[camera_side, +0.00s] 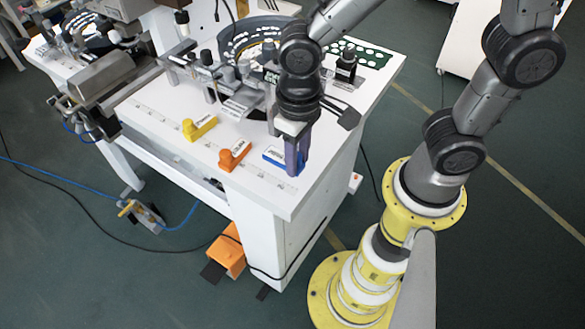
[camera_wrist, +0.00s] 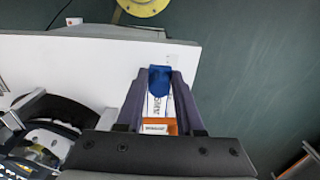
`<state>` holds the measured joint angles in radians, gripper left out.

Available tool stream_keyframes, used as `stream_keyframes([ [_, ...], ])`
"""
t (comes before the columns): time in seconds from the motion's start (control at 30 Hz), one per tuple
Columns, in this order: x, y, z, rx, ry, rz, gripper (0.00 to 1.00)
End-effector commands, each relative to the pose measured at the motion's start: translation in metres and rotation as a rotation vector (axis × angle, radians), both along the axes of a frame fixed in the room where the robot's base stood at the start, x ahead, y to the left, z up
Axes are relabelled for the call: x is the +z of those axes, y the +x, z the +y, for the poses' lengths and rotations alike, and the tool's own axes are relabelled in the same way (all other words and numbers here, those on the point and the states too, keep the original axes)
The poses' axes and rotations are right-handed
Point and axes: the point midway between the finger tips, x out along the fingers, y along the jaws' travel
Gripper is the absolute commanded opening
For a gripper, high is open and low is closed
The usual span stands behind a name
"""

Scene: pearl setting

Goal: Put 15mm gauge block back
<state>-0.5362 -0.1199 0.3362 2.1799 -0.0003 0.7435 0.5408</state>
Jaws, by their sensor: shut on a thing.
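A blue-and-white block (camera_side: 272,156) is at the right front corner of the white table, in line with the other coloured blocks. My gripper (camera_side: 295,168) points down and is shut on its blue knob end (camera_wrist: 159,78). In the wrist view, the two fingers (camera_wrist: 158,73) lie on either side of the blue end, and its white labelled body (camera_wrist: 155,104) shows below. The label is too small to read, so I cannot tell whether it says 15mm. I cannot tell whether the block rests on the table or is just above it.
An orange block (camera_side: 233,157) and a yellow block (camera_side: 200,127) lie to the left on the white table (camera_side: 160,118), with faint marks along its front edge. A measuring fixture (camera_side: 240,98) stands behind them. The table's right edge is close to my gripper.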

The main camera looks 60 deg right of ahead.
Motion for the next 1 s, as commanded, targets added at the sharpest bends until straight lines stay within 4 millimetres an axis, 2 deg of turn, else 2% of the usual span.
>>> stream_keyframes([
  [0.17,-0.011,0.007,0.004,0.0,-0.001,0.001,0.0],
  [0.4,-0.04,0.008,0.005,0.0,-0.001,0.002,0.0],
  [0.83,-0.045,0.008,0.005,0.0,0.0,0.001,0.0],
  [0.87,-0.045,0.008,0.005,0.0,0.0,0.001,0.38],
  [1.0,-0.045,0.008,0.005,0.0,0.0,0.0,0.63],
])
